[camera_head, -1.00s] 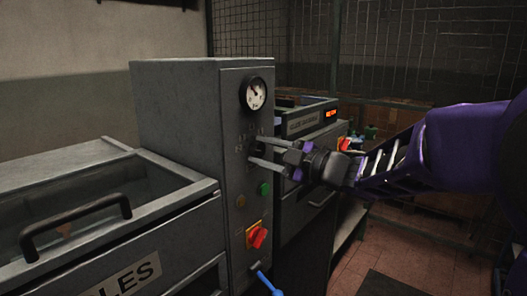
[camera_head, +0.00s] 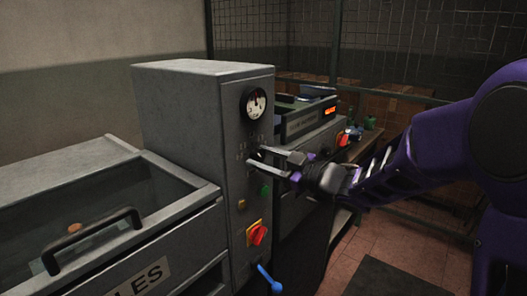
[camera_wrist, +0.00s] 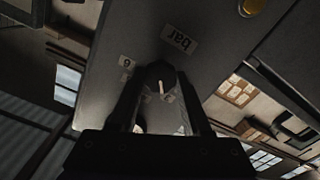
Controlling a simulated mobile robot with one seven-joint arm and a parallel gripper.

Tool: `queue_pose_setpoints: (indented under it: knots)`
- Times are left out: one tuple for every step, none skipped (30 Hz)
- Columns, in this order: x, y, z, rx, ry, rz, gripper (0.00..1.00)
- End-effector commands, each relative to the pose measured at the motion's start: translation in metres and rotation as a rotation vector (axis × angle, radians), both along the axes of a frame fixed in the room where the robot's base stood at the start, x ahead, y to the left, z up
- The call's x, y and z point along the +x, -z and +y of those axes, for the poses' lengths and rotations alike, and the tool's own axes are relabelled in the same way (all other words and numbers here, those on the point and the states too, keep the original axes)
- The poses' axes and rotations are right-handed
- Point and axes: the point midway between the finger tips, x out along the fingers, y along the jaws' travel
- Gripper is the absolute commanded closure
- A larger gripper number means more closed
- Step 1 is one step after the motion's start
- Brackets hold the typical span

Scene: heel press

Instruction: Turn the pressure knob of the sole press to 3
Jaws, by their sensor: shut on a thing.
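The sole press's grey control column (camera_head: 190,110) stands at the centre of the head view. Its dark pressure knob (camera_head: 255,154) is on the front panel, below the round gauge (camera_head: 254,105) and partly hidden by my fingers. My gripper (camera_head: 268,161) reaches in from the right and is shut on the knob. In the wrist view, the knob (camera_wrist: 158,78) sits between the two fingers with a pale pointer line on it. A "bar" label (camera_wrist: 180,40) and a "6" label (camera_wrist: 126,62) show near it, turned over. The other scale numbers are hidden or too small to read.
Below the knob are a green button (camera_head: 265,190), a red rotary switch on yellow (camera_head: 257,235) and a blue lever (camera_head: 268,279).

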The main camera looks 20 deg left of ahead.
Motion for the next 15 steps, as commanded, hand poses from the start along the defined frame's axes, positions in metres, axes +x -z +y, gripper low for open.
queue_pose_setpoints:
  knots:
    - [0.0001,-0.0008,-0.0003,0.004,0.0,0.011,1.0]
    - [0.0001,-0.0005,-0.0003,0.006,0.0,0.017,1.0]
    - [0.0001,-0.0003,-0.0002,0.008,0.0,0.023,1.0]
    - [0.0,-0.0001,-0.0001,0.01,0.0,0.026,1.0]
    - [0.0,0.0,0.0,0.012,0.0,0.029,1.0]
    - [0.0,0.0001,0.0,0.013,0.0,0.031,1.0]
    - [0.0,0.0002,0.0,0.014,0.0,0.033,1.0]
    - [-0.0001,0.0004,0.0,0.014,0.0,0.034,1.0]
    - [0.0,0.0004,0.0,0.014,0.0,0.034,1.0]
    - [0.0,0.0005,0.0,0.014,0.0,0.034,1.0]
    - [-0.0001,0.0006,0.0,0.014,0.0,0.034,1.0]
    - [-0.0001,0.0006,0.0,0.014,0.0,0.034,1.0]
    - [-0.0001,0.0006,0.0,0.014,0.0,0.034,1.0]
    - [0.0,0.0005,0.0,0.014,0.0,0.034,1.0]
    - [-0.0001,0.0006,0.0,0.014,0.0,0.033,1.0]
